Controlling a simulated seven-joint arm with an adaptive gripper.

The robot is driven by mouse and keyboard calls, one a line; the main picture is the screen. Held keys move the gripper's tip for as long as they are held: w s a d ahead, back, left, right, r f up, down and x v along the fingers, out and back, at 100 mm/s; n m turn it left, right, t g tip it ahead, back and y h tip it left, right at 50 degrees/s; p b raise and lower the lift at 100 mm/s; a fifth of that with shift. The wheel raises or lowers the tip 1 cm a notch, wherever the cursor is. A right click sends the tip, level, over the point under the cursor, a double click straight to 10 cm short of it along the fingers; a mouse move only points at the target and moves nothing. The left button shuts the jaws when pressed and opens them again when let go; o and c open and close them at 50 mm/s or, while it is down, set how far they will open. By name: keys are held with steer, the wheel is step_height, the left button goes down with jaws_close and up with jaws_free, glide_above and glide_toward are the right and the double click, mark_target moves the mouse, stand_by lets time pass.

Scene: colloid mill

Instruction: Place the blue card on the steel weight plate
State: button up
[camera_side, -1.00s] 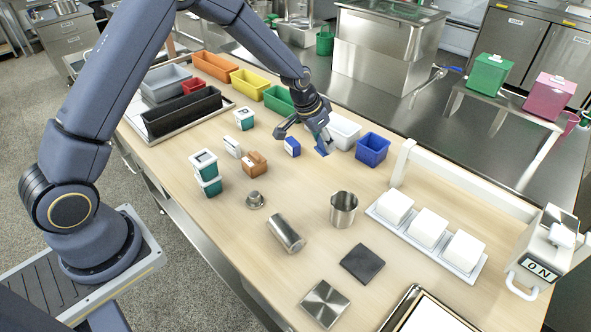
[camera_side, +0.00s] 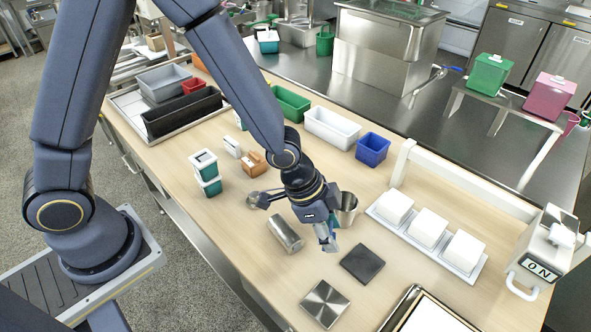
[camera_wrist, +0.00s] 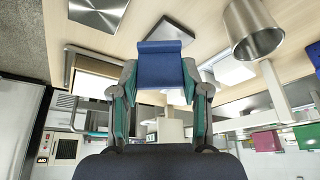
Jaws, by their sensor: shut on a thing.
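My gripper (camera_side: 326,238) is shut on the blue card (camera_wrist: 162,68), which shows between its two fingers in the wrist view (camera_wrist: 160,78). In the side view the card cannot be made out clearly at the fingertips. The steel weight plate (camera_side: 325,303) is a shiny brushed square lying flat near the front of the table. It also shows at the top left of the wrist view (camera_wrist: 98,10). My gripper is held above the table, behind the plate and apart from it.
A dark square pad (camera_side: 362,263) lies just right of my gripper. A lying steel cylinder (camera_side: 285,234) and a steel cup (camera_side: 347,212) are close by. A white tray (camera_side: 400,235) with white blocks is to the right. A framed tray (camera_side: 425,315) stands at the front edge.

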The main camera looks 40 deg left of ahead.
mark_target(333, 306)
steer(key=s+d+f+m, duration=0.1)
steer(key=s+d, duration=0.1)
steer(key=s+d+f+m, duration=0.1)
steer(key=s+d, duration=0.1)
steer(key=s+d+f+g, duration=0.1)
steer(key=s+d+f, duration=0.1)
steer(key=s, duration=0.1)
steer(key=shift+m, duration=0.4)
steer(key=shift+h, duration=0.3)
steer(key=shift+w+f, duration=0.15)
steer(key=shift+f, duration=2.05)
steer(key=o, duration=0.8)
steer(key=shift+f, duration=0.1)
steer(key=shift+o, duration=0.2)
